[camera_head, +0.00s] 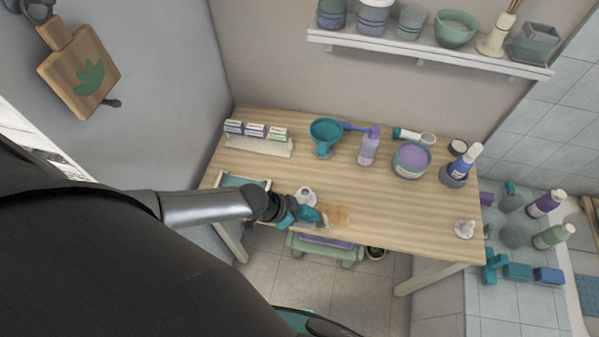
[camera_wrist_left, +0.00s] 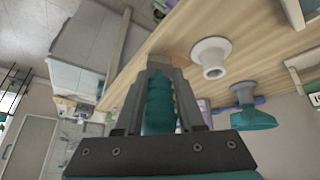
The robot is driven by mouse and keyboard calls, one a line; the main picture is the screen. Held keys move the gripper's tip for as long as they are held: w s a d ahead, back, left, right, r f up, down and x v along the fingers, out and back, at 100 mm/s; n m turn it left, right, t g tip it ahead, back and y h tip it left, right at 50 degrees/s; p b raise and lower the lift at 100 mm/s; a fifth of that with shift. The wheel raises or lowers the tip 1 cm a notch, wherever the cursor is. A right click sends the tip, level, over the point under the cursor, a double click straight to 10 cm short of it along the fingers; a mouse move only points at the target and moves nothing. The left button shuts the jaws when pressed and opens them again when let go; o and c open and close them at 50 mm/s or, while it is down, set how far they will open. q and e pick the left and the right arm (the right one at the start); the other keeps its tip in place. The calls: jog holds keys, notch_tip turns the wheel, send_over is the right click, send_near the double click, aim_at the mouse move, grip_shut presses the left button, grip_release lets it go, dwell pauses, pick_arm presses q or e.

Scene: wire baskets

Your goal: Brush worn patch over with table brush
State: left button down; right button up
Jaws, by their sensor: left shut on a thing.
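The worn patch (camera_head: 338,215) is an orange-brown area near the front edge of the wooden table (camera_head: 400,217). My left gripper (camera_head: 308,217) is at the patch's left end, shut on the teal handle of the table brush (camera_head: 311,213). In the left wrist view the teal handle (camera_wrist_left: 159,103) sits between the two fingers of the gripper (camera_wrist_left: 160,85). The patch shows just beyond the fingers (camera_wrist_left: 172,47). The brush's bristle end is small and partly hidden, so contact with the patch cannot be told. My right gripper is not in view.
A white round-based object (camera_head: 306,195) stands just behind the gripper; it also shows in the wrist view (camera_wrist_left: 211,57). A teal scoop-like cup (camera_head: 326,134), a purple bottle (camera_head: 369,147) and a tub (camera_head: 411,160) stand farther back. The table's front right is mostly clear.

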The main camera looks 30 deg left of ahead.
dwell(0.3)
pick_arm(q)
jog(key=shift+w+a+f+b, duration=0.1)
jog(key=shift+w+a+b, duration=0.15)
jog(key=shift+b, duration=0.1)
jog(key=shift+w+a+b, duration=0.25)
jog(key=shift+a+b, duration=0.2)
jog(key=shift+a, duration=0.3)
jog(key=shift+w+a+b, duration=0.55)
jog(key=shift+a+b, duration=0.2)
jog(key=shift+b, duration=0.15)
